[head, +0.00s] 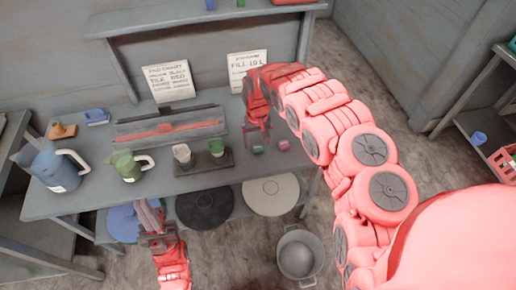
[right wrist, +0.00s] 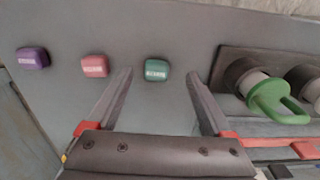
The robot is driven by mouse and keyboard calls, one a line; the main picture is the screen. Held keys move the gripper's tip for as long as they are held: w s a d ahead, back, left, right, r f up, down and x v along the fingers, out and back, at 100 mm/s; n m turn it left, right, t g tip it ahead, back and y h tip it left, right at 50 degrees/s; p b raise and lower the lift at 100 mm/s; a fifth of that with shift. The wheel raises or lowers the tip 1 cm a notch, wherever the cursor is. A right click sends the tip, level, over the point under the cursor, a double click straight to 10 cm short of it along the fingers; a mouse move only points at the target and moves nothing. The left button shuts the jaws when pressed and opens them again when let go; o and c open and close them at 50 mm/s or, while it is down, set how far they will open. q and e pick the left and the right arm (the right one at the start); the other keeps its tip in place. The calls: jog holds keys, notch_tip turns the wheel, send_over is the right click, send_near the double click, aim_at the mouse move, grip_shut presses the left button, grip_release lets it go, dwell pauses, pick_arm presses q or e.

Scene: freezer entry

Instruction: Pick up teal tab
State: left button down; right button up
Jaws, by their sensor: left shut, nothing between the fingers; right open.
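The teal tab (head: 257,149) lies on the grey bench near its front edge, and it also shows in the right wrist view (right wrist: 157,70). My right gripper (head: 260,134) is open and empty above the bench. In the right wrist view the teal tab shows between the two finger tips of my right gripper (right wrist: 159,76), apart from both. Whether the fingers are down at tab height I cannot tell. My left gripper (head: 158,236) is shut and empty, low in front of the bench.
A pink tab (head: 283,144) and a purple tab (right wrist: 32,58) lie in a row with the teal one. A metal bucket (head: 298,256) is on the floor.

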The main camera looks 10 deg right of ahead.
aim_at(258, 148)
jog(key=shift+w+f, duration=0.2)
jog(key=shift+f+p, duration=0.4)
jog(key=shift+f, duration=0.05)
jog(key=shift+w+f, duration=0.35)
jog(key=shift+f, duration=0.25)
jog(key=shift+w+d+f, duration=0.1)
jog(key=shift+d+f, duration=0.05)
jog(key=shift+f, duration=0.55)
jog(key=shift+d+f, duration=0.1)
jog(key=shift+f, duration=0.6)
grip_shut()
